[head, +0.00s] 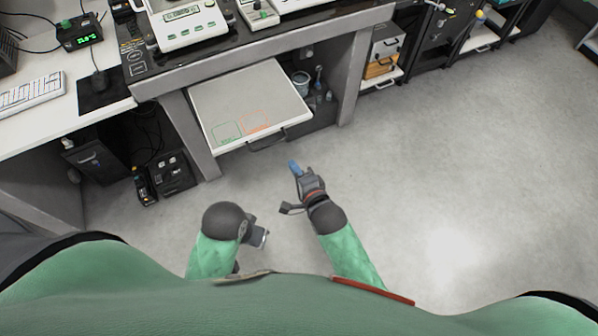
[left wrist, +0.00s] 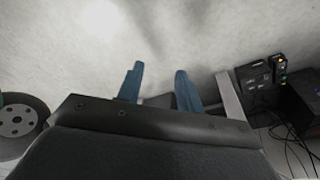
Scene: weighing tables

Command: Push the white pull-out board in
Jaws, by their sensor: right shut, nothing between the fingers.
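The white pull-out board (head: 245,95) sticks out from under the dark weighing table, with green and orange outlines near its front edge. A dark handle (head: 266,142) sits on that front edge. My right gripper (head: 294,167) is shut and empty, in front of the board's front edge near the handle's right end; a small gap shows between them in the picture. My left gripper (head: 258,238) is lower and farther back from the board. In the left wrist view its two blue fingers (left wrist: 158,82) stand apart with nothing seen between them.
The weighing table (head: 230,58) bears a scale (head: 188,20). Its grey legs (head: 190,135) flank the board. Small bottles (head: 302,82) stand below, right of the board. A white desk (head: 45,118) is at left. The floor (head: 450,170) at right is clear.

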